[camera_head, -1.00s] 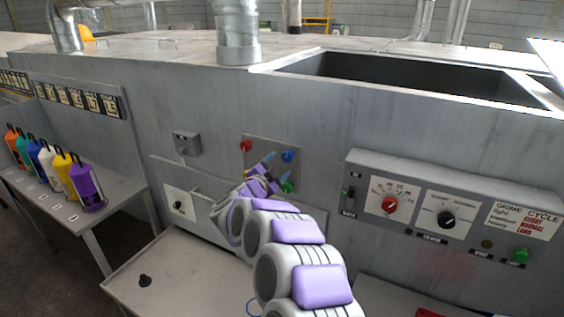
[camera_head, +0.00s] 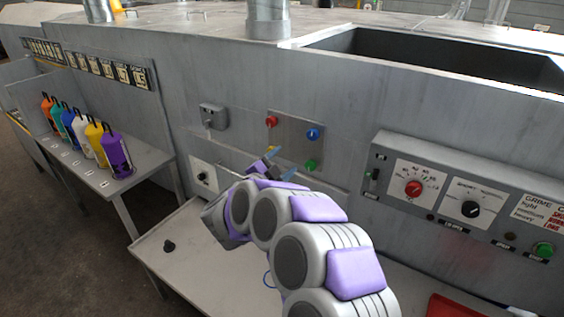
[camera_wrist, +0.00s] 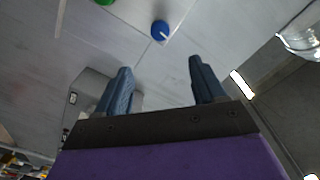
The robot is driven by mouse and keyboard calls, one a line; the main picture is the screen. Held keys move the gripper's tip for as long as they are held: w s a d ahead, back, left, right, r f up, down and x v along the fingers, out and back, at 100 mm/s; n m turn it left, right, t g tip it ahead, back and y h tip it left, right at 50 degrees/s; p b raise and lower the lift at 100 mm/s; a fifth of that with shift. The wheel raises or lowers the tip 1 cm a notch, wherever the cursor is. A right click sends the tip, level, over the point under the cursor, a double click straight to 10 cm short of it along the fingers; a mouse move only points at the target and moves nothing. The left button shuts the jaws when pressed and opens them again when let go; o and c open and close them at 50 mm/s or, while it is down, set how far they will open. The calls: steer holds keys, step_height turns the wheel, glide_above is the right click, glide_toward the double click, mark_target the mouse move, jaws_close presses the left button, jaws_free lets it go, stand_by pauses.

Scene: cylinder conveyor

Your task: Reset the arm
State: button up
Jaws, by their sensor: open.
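My gripper (camera_head: 277,162) is in front of the grey machine's side wall, just left of and below a small button panel (camera_head: 290,131). In the wrist view its two blue fingers (camera_wrist: 158,85) are spread apart with nothing between them. My arm reaches up from the lower right and is bent. The panel carries a red button (camera_head: 271,121), a blue button (camera_head: 313,134) and a green button (camera_head: 309,165). The blue button also shows in the wrist view (camera_wrist: 160,30), beyond the fingers. I cannot tell the exact gap between fingers and wall.
A grey shelf (camera_head: 150,160) at left holds several coloured bottles (camera_head: 90,138). A control box with a red dial (camera_head: 413,188) and a black dial (camera_head: 470,209) is at right. A small switch box (camera_head: 213,117) is on the wall.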

steer(key=a+r+n+t+y, duration=0.1)
steer(key=a+r+n+y, duration=0.6)
steer(key=y, duration=0.4)
steer(key=s+a+f+n+g+y, duration=0.1)
steer(key=s+a+n+g+y, duration=0.15)
steer(key=s, duration=0.35)
steer(key=s+a+n+g+y, duration=0.1)
steer(key=s+n+g+y, duration=0.1)
steer(key=s+n+y, duration=0.3)
steer(key=s+d+f+g+h, duration=0.2)
steer(key=s+d, duration=0.5)
steer(key=s, duration=0.6)
steer(key=s+d+f+n+g+h, duration=0.1)
steer(key=s+d+f+g+h, duration=0.2)
steer(key=s, duration=1.1)
steer(key=s+d+f+n+g+h, duration=0.1)
steer(key=s+d+f+g+h, duration=0.2)
steer(key=s+d+f+g, duration=0.3)
steer(key=s+d+g, duration=0.2)
steer(key=s+d, duration=0.3)
steer(key=s, duration=0.2)
steer(key=shift+s, duration=0.3)
